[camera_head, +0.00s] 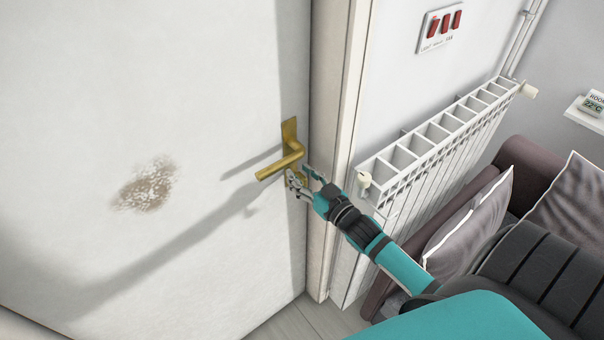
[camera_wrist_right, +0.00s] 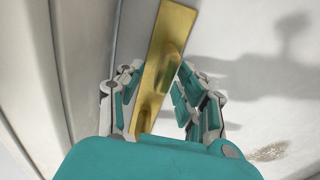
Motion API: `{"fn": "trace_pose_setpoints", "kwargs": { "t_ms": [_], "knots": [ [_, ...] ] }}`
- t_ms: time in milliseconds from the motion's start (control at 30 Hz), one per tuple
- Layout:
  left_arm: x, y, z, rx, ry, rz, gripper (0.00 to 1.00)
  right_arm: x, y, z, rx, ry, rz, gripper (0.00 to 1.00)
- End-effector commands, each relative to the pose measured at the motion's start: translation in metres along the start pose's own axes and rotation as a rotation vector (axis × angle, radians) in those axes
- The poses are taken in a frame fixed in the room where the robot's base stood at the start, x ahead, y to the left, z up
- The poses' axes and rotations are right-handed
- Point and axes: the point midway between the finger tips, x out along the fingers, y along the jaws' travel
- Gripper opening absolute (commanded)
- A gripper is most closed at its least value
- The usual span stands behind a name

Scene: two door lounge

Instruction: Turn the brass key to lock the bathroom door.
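The white door (camera_head: 140,80) appears shut and fills the left of the head view. Its brass lever handle (camera_head: 278,167) sits on a tall brass plate (camera_head: 289,130) near the right edge. My right gripper (camera_head: 298,176) is just below the lever, at the lower part of the plate. In the right wrist view the fingers of the gripper (camera_wrist_right: 158,92) are apart, one on each side of the brass plate (camera_wrist_right: 178,22). A small brass piece between them may be the key; I cannot make out its shape or angle. My left gripper is not in view.
The door frame (camera_head: 328,120) is right of the handle. A white radiator (camera_head: 440,135) stands beside it, under a panel of red switches (camera_head: 440,27). A sofa with cushions (camera_head: 470,222) is at the right. A brown stain (camera_head: 148,186) marks the door.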

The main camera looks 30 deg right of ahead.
Motion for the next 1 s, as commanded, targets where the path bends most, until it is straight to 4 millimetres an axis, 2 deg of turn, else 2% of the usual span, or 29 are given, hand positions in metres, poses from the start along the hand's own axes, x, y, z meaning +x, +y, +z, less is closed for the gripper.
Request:
{"fn": "trace_pose_setpoints", "kwargs": {
  "t_ms": [233,500,533,1000],
  "knots": [
    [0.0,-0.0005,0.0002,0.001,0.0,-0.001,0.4,0.0008,-0.0003,0.0,0.001,0.0,0.0,0.37],
    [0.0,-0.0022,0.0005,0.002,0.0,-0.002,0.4,0.0005,-0.0003,0.0,0.001,0.0,0.0,0.01],
    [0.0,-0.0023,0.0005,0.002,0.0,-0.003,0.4,0.0005,-0.0003,0.0,0.001,0.0,0.0,0.0],
    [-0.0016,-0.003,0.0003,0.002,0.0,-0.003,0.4,0.0006,-0.0013,-0.0004,-0.053,0.0,0.0,0.0]
  ]
}}
